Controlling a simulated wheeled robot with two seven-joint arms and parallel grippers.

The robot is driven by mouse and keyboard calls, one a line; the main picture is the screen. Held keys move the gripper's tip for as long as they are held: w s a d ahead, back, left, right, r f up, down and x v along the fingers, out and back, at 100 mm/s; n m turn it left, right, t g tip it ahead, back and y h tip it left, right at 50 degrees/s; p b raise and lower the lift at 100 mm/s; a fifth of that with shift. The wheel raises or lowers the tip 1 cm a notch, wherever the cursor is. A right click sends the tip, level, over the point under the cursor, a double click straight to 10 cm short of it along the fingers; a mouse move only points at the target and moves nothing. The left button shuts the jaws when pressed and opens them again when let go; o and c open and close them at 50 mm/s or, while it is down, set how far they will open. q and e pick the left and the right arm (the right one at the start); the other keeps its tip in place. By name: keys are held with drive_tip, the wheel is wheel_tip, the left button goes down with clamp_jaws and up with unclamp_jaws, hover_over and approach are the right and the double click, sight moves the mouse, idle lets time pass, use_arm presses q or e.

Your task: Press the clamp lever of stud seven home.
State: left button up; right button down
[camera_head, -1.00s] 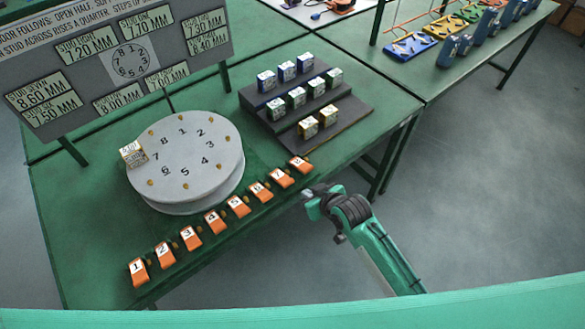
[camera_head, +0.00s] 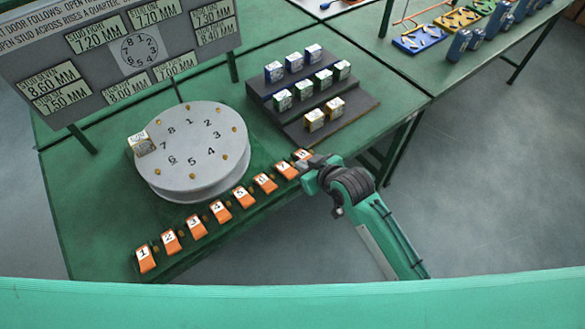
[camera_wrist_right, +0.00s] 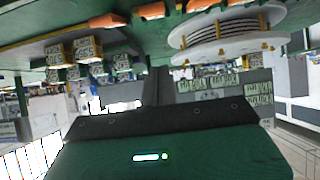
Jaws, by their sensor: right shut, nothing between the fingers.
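The clamp levers are a row of orange levers with white number tags along the table's front edge. The lever of stud seven (camera_head: 286,170) is second from the right end, and lever eight (camera_head: 302,156) is at the end. I cannot tell how far lever seven is pressed down. My right gripper (camera_head: 311,168) is shut and empty at the right end of the row. It is close beside levers seven and eight and partly covers lever eight; contact cannot be told. Orange levers (camera_wrist_right: 150,11) also show at the top of the right wrist view. My left gripper is not in view.
A round grey drum (camera_head: 190,170) with numbered studs stands behind the levers, with a tagged block (camera_head: 141,143) at its rim. A dark stepped rack (camera_head: 290,118) holds several small blocks. A sign board (camera_head: 75,65) stands behind. Open floor lies in front of the table.

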drive_tip(key=p, duration=0.2)
hover_over(295, 185)
drive_tip(key=w+a, duration=0.2)
drive_tip(key=w, duration=0.1)
wheel_tip(295, 185, down, 4)
drive_tip(key=shift+s+d+f, duration=0.1)
drive_tip(key=shift+d, duration=0.05)
drive_tip(key=f, duration=0.1)
drive_tip(key=s+f, duration=0.1)
drive_tip(key=d+f+p, duration=0.1)
drive_tip(key=shift+s+f, duration=0.15)
drive_tip(key=shift+f, duration=0.3)
drive_tip(key=shift+f, duration=0.1)
drive_tip(key=b, duration=0.2)
drive_tip(key=f+t+y+b, duration=0.1)
drive_tip(key=b, duration=0.1)
drive_tip(key=s+f+t+b, duration=0.1)
drive_tip(key=b, duration=0.1)
drive_tip(key=shift+d+f+y+b, duration=0.15)
drive_tip(key=shift+d+y+b, duration=0.15)
drive_tip(key=shift+b, duration=0.05)
drive_tip(key=shift+d+f, duration=0.1)
drive_tip(key=shift+f, duration=0.2)
drive_tip(key=shift+s, duration=0.15)
